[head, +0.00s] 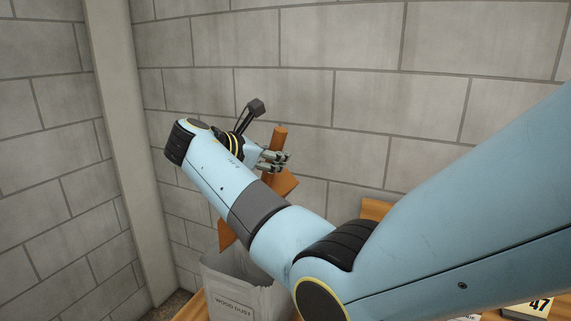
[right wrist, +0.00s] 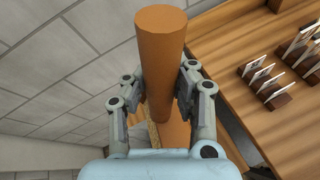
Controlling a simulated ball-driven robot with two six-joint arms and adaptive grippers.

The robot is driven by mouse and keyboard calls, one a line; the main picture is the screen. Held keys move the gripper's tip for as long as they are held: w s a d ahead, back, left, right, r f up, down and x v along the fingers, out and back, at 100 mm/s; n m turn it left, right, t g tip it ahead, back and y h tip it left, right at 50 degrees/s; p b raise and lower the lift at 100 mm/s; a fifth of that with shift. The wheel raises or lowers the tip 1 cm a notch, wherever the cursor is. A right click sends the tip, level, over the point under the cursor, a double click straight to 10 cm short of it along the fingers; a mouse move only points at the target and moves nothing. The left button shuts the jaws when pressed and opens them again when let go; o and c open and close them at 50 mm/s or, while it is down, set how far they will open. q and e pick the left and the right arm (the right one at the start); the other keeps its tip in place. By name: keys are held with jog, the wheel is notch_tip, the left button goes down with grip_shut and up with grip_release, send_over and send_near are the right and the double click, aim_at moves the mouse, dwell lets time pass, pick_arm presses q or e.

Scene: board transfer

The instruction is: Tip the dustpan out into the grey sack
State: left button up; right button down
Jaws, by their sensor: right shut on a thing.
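The orange-brown dustpan (head: 228,236) is held steeply tilted, handle end up, with its pan low by the mouth of the grey sack. My arm hides its middle. The grey sack (head: 246,294), labelled "WOOD DUST", stands open at the bottom; its inside is mostly hidden. My right gripper (head: 275,160) is shut on the dustpan's round handle. In the right wrist view the handle (right wrist: 160,45) passes between the fingers of that gripper (right wrist: 160,85). I cannot tell whether dust is in the pan. My left gripper is not in view.
A grey block wall (head: 340,100) stands close behind the gripper, with a pale pillar (head: 128,140) to the left. In the right wrist view, a wooden bench (right wrist: 245,90) at right bears several cards in dark holders (right wrist: 270,85).

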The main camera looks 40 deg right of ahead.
jog(key=w, duration=0.1)
jog(key=w+b, duration=0.1)
jog(key=w+a+r+n, duration=0.1)
jog(key=shift+w+g, duration=0.3)
jog(key=shift+w+a+r+n+g+h+b, duration=0.15)
jog(key=shift+w+r+n+b, duration=0.05)
jog(key=shift+w+b, duration=0.2)
jog(key=shift+w+a+r+n+g+h+b, duration=0.2)
jog(key=shift+w+b, duration=0.1)
jog(key=shift+w, duration=0.2)
